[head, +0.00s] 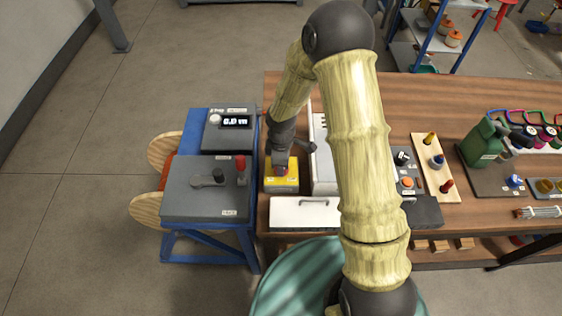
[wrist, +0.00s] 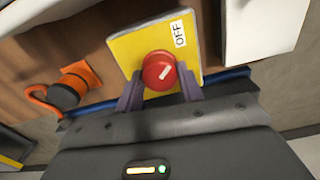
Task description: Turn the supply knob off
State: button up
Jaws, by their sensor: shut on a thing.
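The supply knob (wrist: 158,70) is a round red knob with a white pointer line, on a yellow plate (wrist: 133,48) in the wrist view. The plate carries an OFF label (wrist: 179,34), and the pointer line leans up and right, roughly towards it. My gripper (wrist: 161,88) has one finger on each side of the knob and is shut on it. In the head view, my gripper (head: 281,164) comes down from above onto the yellow box (head: 283,187) at the bench's left end. The knob is mostly hidden there by the gripper.
A white case (head: 305,213) lies in front. An orange and black part (wrist: 69,91) shows beside the plate in the wrist view.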

jog(key=shift+n, duration=0.5)
jog(key=o, duration=1)
jog(key=shift+r, duration=0.15)
notch_tip(320, 180, up, 17)
jog(key=shift+r, duration=0.1)
